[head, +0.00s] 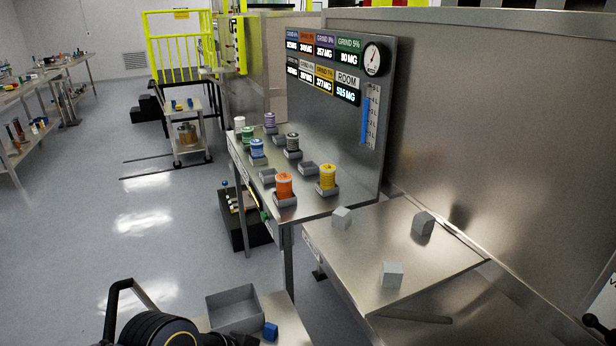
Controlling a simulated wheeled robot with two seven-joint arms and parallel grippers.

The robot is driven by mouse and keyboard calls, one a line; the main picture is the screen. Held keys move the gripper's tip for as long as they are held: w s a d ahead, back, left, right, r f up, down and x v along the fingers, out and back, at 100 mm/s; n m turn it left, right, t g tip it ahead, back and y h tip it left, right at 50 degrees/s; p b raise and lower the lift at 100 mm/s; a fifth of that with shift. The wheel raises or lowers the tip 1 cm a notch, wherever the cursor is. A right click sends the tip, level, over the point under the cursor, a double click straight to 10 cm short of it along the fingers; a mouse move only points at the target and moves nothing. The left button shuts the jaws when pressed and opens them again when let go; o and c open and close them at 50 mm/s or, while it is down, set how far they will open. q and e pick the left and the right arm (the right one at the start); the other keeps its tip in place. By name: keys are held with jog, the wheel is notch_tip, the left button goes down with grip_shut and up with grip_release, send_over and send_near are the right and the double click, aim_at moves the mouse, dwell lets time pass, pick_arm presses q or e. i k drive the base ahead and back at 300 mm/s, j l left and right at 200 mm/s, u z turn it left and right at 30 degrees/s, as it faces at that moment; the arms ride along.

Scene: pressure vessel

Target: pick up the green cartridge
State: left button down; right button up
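The green cartridge (248,134) stands upright in the left row of cartridges on the steel table (312,205). It is between a white cartridge (239,123) behind it and a blue cartridge (257,148) in front of it. The blue one hides part of its lower end and its holder.
Orange (284,186), yellow (327,177), black (292,143) and purple (270,120) cartridges stand nearby. A display panel (345,110) rises behind them. A lower steel shelf (375,240) holds grey cubes. A grey bin (234,306) stands at the front. Floor at left is open.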

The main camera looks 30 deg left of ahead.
aim_at(248, 132)
jog(key=k+j, duration=0.15)
jog(key=k, duration=0.9)
jog(key=k+j, duration=0.1)
jog(key=j, duration=0.2)
jog(key=k+j, duration=0.15)
jog(key=j, duration=0.2)
jog(key=k+j+u, duration=0.1)
jog(key=j, duration=0.2)
jog(key=k+j, duration=0.1)
jog(key=j, duration=0.2)
jog(key=i+j, duration=0.2)
jog(key=j, duration=0.2)
jog(key=i+j, duration=0.2)
jog(key=j, duration=0.15)
jog(key=i+j+u, duration=0.1)
jog(key=j, duration=0.3)
jog(key=i+j, duration=0.2)
jog(key=i, duration=0.3)
